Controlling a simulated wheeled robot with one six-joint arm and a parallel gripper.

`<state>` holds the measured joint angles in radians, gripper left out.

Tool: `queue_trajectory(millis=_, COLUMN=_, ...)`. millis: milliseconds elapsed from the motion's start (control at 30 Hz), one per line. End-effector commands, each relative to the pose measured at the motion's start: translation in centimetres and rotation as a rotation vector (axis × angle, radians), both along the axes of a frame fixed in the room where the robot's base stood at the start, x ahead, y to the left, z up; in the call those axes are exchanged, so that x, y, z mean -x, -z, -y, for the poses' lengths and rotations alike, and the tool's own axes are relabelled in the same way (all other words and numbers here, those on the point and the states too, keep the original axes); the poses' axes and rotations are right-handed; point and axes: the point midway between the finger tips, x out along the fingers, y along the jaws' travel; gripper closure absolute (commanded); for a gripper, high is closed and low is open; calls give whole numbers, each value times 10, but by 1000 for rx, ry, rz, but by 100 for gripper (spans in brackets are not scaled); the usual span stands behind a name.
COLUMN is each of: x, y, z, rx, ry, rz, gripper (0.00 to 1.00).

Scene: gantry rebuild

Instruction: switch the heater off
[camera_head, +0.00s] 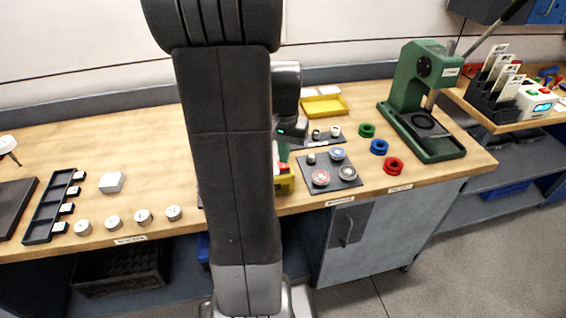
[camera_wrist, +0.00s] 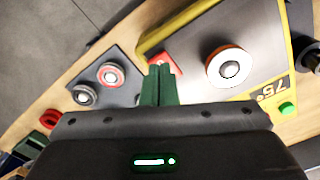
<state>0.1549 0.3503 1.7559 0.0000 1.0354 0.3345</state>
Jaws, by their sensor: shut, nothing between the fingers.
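The heater is a yellow-edged unit with a grey top, and a small part of it (camera_head: 285,186) shows in the head view beside my arm, which hides the rest. In the wrist view the heater (camera_wrist: 147,42) bears a round part with an orange ring (camera_wrist: 229,67), a red square button (camera_wrist: 166,61), a green button (camera_wrist: 288,108) and a "75°" marking (camera_wrist: 271,91). My gripper (camera_wrist: 160,70), with green fingers, is shut and empty. Its tips overlap the red button's near edge in the wrist view; I cannot tell whether they touch it.
A dark mat (camera_head: 343,180) with round parts lies right of the heater. Red (camera_head: 392,166), blue and green rings lie beyond it, before a green press (camera_head: 425,95). A yellow tray (camera_head: 325,107) stands behind. Several white round parts line the left front edge.

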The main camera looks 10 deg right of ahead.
Motion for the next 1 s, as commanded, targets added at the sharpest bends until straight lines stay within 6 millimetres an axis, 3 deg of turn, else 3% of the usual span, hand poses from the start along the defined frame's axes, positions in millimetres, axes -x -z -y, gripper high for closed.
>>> queue_trajectory(millis=1000, x=0, y=15, z=0, rx=0, ry=0, rz=0, gripper=100)
